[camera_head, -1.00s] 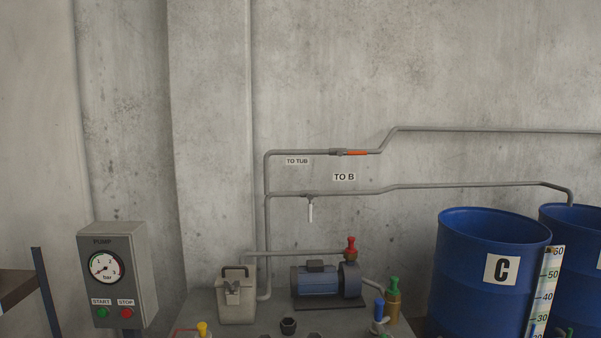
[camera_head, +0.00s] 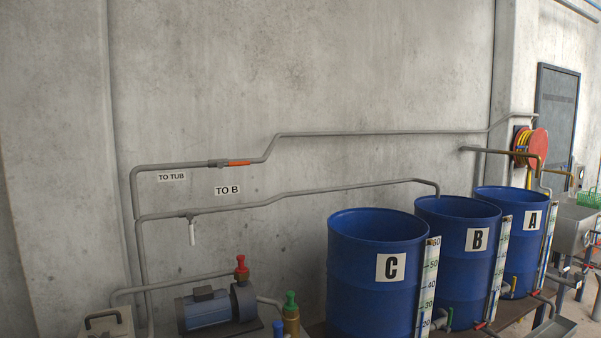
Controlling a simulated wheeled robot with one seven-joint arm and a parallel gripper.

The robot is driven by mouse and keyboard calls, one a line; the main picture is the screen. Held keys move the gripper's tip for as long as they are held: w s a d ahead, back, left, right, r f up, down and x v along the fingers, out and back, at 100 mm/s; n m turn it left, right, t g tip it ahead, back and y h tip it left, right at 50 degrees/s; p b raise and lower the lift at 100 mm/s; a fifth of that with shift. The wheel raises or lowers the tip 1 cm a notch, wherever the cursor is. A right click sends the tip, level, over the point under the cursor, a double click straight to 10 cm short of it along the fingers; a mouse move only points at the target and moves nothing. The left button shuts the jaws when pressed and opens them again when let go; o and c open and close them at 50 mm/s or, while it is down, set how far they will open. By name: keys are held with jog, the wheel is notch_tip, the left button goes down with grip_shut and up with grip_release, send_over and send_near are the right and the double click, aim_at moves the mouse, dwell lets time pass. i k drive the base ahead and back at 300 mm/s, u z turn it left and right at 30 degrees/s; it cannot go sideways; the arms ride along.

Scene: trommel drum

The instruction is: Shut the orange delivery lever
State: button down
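The orange delivery lever (camera_head: 238,163) is on the upper pipe, by the "TO TUB" label (camera_head: 171,177). It lies along the pipe. A second lever, white (camera_head: 192,235), hangs straight down from the lower pipe, near the "TO B" label (camera_head: 228,190). My gripper is not in view.
A blue pump (camera_head: 206,309) with a red-capped fitting stands below the pipes. Blue drums C (camera_head: 345,290), B (camera_head: 455,265) and A (camera_head: 510,245) stand in a row to the right. A red hose reel (camera_head: 538,149) is on the wall at the far right.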

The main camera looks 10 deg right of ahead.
aim_at(239, 164)
jog(key=z, duration=0.35)
jog(key=i, duration=0.75)
jog(key=u, duration=0.55)
jog(key=i, duration=0.65)
jog(key=u, duration=0.8)
